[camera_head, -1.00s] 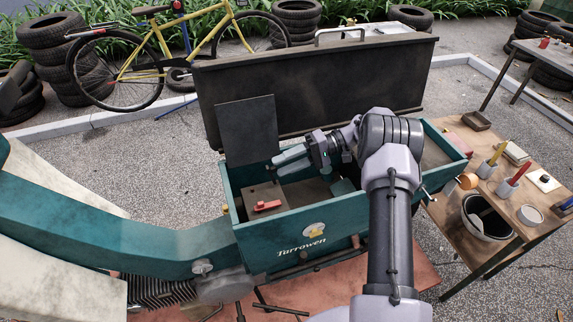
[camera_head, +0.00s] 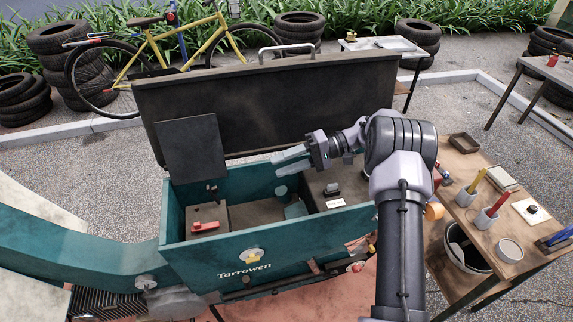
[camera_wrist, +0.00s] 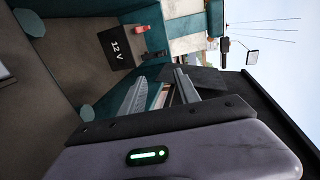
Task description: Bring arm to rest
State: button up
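In the wrist view the fingers (camera_wrist: 160,78) also show a gap, with the cart interior beyond. My arm comes up from the lower right and bends at the elbow above the cart's right end. Inside the cart a brown box (camera_head: 205,215) carries a red handle-like part (camera_head: 205,227).
The upright lid and a dark flap (camera_head: 192,147) stand close behind the gripper. A wooden side table (camera_head: 475,210) with cups, tape and tools is to the right of my arm. A bicycle (camera_head: 150,50) and tyre stacks stand behind on gravel.

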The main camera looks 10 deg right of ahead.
jog(key=s+a+r+m+h+b, duration=0.1)
jog(key=s+a+r+h+b, duration=0.15)
jog(key=s+r+h, duration=0.4)
jog(key=s+a+r+m+h+b, duration=0.15)
jog(key=s+a+r, duration=0.25)
jog(key=s, duration=0.5)
jog(key=s+d+f+m+t+h+b, duration=0.2)
jog(key=s+t+h, duration=0.3)
jog(key=s, duration=1)
jog(key=shift+s+d+f+t, duration=0.2)
jog(key=shift+d+f+t, duration=0.1)
jog(key=shift+f+t, duration=0.2)
